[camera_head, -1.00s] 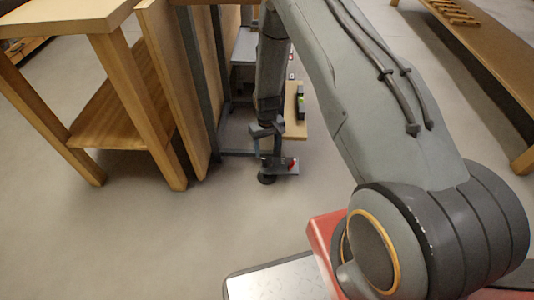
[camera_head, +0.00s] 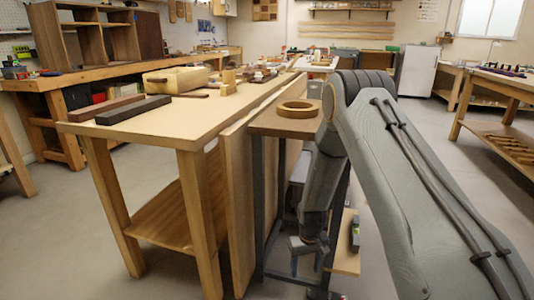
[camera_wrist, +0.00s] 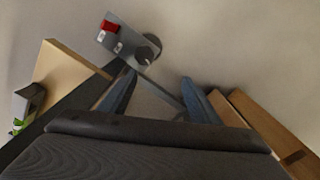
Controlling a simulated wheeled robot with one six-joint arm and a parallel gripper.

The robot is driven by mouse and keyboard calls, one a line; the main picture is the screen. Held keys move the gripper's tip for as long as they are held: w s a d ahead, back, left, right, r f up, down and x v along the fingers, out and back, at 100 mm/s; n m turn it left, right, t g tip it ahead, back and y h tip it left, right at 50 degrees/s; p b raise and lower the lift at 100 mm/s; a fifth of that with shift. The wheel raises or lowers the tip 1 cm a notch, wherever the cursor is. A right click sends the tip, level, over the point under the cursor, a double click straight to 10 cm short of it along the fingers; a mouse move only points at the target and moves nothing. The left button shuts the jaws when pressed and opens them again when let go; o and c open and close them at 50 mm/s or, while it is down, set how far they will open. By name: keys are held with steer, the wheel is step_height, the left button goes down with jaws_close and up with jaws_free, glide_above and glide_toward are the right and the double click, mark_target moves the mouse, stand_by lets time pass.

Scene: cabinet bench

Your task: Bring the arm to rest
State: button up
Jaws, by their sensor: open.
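My arm hangs bent over the right side of the head view. My gripper (camera_head: 308,258) points down low in front of the small cart-like stand beside the workbench. In the wrist view my gripper (camera_wrist: 158,98) shows two blue-grey fingers spread apart with nothing between them.
The wooden workbench (camera_head: 170,122) stands left, holding dark bars and a wooden box (camera_head: 176,79). A wooden ring (camera_head: 297,109) lies on the stand top (camera_head: 270,125) close to my arm. A low shelf board (camera_head: 346,255) is near my gripper. Floor (camera_head: 440,140) is open at right.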

steer(key=s+a+r+n, duration=0.1)
steer(key=s+a+r, duration=0.55)
steer(key=r, duration=0.45)
steer(key=s+a+r+n, duration=0.1)
steer(key=s+a+r, duration=0.4)
steer(key=a+r, duration=0.4)
steer(key=s+r+n, duration=0.1)
steer(key=s+r, duration=0.4)
steer(key=s, duration=0.3)
steer(key=s+a+r+n, duration=0.1)
steer(key=s+r, duration=0.3)
steer(key=s, duration=0.3)
steer(key=s+r, duration=0.5)
steer(key=s, duration=0.3)
steer(key=d+r+m+p, duration=0.3)
steer(key=d+r+p, duration=0.7)
steer(key=r+p, duration=0.3)
steer(key=d+r+m+p, duration=0.3)
steer(key=d+r+p, duration=0.7)
steer(key=r+p, duration=0.3)
steer(key=shift+d+r+p, duration=0.2)
steer(key=shift+d+p, duration=0.15)
steer(key=shift+p, duration=1.45)
steer(key=shift+c, duration=0.3)
